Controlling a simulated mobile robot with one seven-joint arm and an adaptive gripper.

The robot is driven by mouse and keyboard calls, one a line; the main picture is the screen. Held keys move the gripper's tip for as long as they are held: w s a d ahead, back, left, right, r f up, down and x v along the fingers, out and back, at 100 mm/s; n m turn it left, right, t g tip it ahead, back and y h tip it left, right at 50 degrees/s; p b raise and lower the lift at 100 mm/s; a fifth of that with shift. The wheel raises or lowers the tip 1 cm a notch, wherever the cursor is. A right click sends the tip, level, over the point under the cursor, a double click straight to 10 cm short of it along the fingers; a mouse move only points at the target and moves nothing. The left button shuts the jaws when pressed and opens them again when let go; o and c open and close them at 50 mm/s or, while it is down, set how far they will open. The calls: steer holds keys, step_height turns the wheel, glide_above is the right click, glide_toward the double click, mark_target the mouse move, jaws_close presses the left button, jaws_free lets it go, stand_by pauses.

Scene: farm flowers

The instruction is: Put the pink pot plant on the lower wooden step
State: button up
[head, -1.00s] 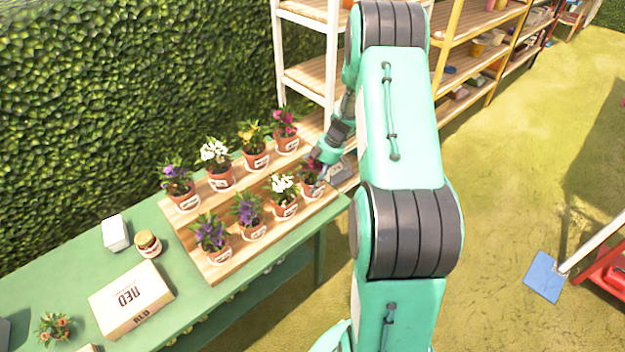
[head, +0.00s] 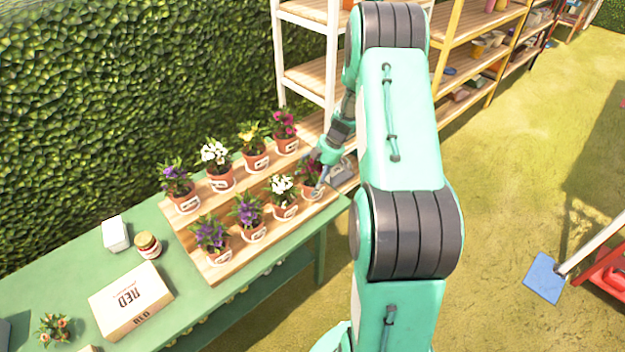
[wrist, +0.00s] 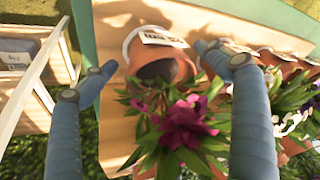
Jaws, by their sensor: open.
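A pot plant with pink-magenta flowers (head: 307,167) stands in a terracotta pot at the right end of the lower, front wooden step (head: 218,270). In the wrist view, its pot (wrist: 183,66) and flowers (wrist: 188,122) show between the fingers. My gripper (head: 322,178) is beside this plant in the head view and partly hides it. In the wrist view, my gripper (wrist: 160,72) is open, with a finger on either side of the pot. I cannot tell whether a finger touches it. Another magenta-flowered plant (head: 285,128) stands at the right end of the upper step.
Several other potted plants, purple (head: 248,215), white (head: 284,192) and yellow (head: 254,142), line both steps close by. A box (head: 130,300), a jar (head: 147,245) and a small white block (head: 115,235) are on the green table (head: 70,268). Shelves (head: 305,75) stand behind.

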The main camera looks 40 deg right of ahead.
steer(key=p+v, duration=0.2)
steer(key=v, duration=1)
stand_by(0.4)
steer(key=s+a+r+m+h, duration=0.1)
steer(key=s+a+r+m, duration=0.15)
steer(key=a+r, duration=0.9)
steer(key=s+a+r+m+h, duration=0.1)
steer(key=s+a+r+m, duration=0.15)
steer(key=a+r, duration=0.95)
steer(key=s+a+r+m+t, duration=0.1)
steer(key=s+a+r+m, duration=0.2)
steer(key=s+a, duration=0.5)
steer(key=s+a+r+m+t+h, duration=0.1)
steer(key=s+a+r+m+t, duration=0.1)
steer(key=s+a, duration=0.7)
steer(key=s+r, duration=0.1)
steer(key=s, duration=0.3)
steer(key=shift+a+r+m+h, duration=0.2)
steer(key=shift+a+m+h, duration=0.1)
steer(key=shift+m, duration=0.1)
